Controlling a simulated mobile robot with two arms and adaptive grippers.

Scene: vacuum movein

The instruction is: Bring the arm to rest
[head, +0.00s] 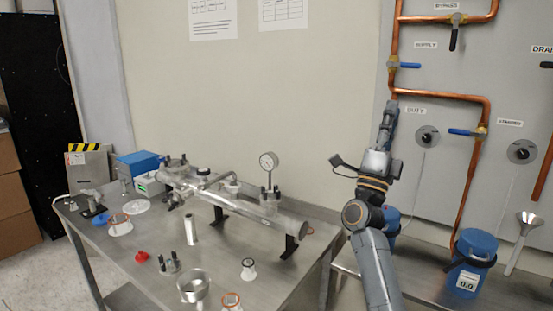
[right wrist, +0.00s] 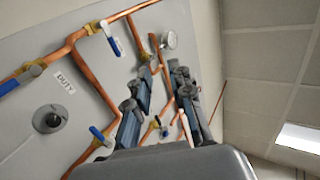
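My right arm rises from the lower right of the head view, and its gripper (head: 388,112) points upward in front of the grey wall panel. In the right wrist view the two dark fingers of this gripper (right wrist: 163,105) stand apart with a gap between them. Nothing is held in that gap; copper pipes show behind it. The gripper is clear of the bench. My left arm and gripper do not show.
A steel bench (head: 140,285) at left carries a glass tube apparatus (head: 240,198), a gauge (head: 268,160) and small fittings. Copper pipes (head: 440,95) with valves line the panel (head: 440,190) behind the gripper. A blue container (head: 474,255) stands at lower right.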

